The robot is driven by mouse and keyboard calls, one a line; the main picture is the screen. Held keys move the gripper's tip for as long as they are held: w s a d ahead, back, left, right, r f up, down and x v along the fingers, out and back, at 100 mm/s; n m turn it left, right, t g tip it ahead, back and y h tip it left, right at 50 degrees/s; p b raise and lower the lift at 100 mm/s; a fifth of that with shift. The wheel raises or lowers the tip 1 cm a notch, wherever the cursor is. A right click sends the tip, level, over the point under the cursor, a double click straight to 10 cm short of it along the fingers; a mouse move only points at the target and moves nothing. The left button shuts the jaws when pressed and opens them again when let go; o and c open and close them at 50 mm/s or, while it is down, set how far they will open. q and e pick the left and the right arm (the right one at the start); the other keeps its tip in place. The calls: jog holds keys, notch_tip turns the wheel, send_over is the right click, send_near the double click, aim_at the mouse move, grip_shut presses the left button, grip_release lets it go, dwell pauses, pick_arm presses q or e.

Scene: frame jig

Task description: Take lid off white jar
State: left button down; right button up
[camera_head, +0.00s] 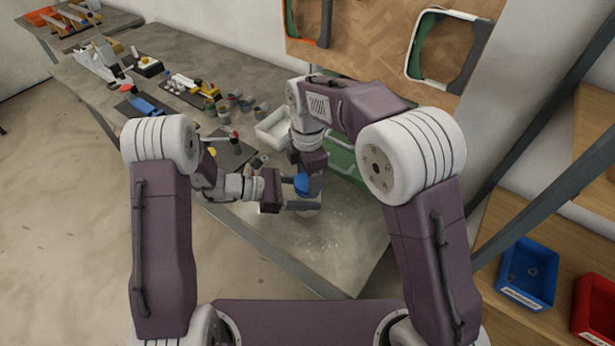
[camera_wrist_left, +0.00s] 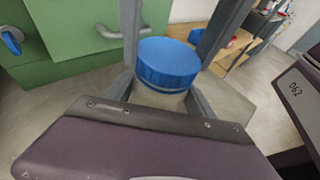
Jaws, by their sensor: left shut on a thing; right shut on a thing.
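The white jar (camera_wrist_left: 158,98) stands between the fingers of my left gripper (camera_wrist_left: 160,100), which is shut on its body. In the head view the jar (camera_head: 308,212) is mostly hidden by the grippers. Its blue lid (camera_wrist_left: 168,60) is at the top of the jar and also shows in the head view (camera_head: 302,184). My right gripper (camera_head: 308,182) reaches down from above, shut on the lid, with one finger on each side. I cannot tell whether there is a gap between lid and jar.
The grey table (camera_head: 335,255) is bare in front of the jar. A white tray (camera_head: 272,128) and several small parts lie behind and left. Green drawers (camera_wrist_left: 85,30) with handles stand close by. A blue bin (camera_head: 527,273) and red bin (camera_head: 597,308) are at the right.

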aim_at(307, 181)
jog(key=shift+r, duration=0.2)
jog(key=shift+r, duration=0.9)
jog(key=shift+r, duration=0.1)
jog(key=shift+r, duration=1.9)
pick_arm(q)
jog(key=shift+c, duration=1.3)
grip_release()
